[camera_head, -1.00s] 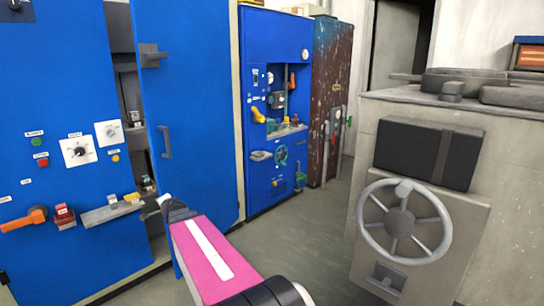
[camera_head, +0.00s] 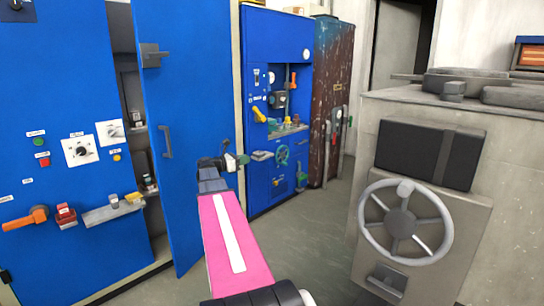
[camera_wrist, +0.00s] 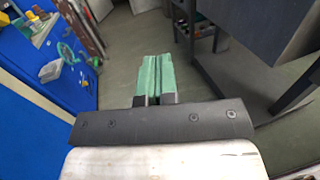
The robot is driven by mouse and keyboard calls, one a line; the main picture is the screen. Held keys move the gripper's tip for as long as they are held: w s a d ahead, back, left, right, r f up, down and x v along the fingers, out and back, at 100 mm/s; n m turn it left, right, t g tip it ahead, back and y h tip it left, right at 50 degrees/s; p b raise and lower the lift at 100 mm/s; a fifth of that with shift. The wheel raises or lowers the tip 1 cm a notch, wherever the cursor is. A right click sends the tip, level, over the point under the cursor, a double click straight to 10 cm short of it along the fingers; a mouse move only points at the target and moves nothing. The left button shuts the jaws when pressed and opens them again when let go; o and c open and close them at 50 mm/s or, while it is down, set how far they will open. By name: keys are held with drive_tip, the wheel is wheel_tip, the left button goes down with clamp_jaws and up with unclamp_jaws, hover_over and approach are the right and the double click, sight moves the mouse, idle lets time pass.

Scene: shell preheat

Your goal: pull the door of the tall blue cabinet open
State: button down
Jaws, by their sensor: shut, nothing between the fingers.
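The tall blue cabinet's door (camera_head: 190,90) stands ajar, with a dark gap along its left edge showing shelves inside. A grey handle (camera_head: 167,142) and a dark latch (camera_head: 151,56) are on its face. My gripper (camera_head: 243,160) is shut and empty, its green fingertips pressed together. It appears over the door's right edge in the head view, well right of the handle; no contact with the handle shows. In the wrist view the closed fingertips (camera_wrist: 155,73) point over open floor, and the handle is out of sight.
A blue control panel (camera_head: 60,190) with knobs is left of the gap. Another blue equipment unit (camera_head: 275,35) and a rusty brown cabinet (camera_head: 332,75) stand behind. A grey machine with a handwheel (camera_head: 404,222) stands at right. The floor (camera_head: 310,235) between is clear.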

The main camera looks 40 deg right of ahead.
drive_tip(key=s+d, duration=0.3)
drive_tip(key=d, duration=1)
drive_tip(key=shift+d, duration=0.4)
drive_tip(key=shift+s, duration=0.1)
idle(1.0)
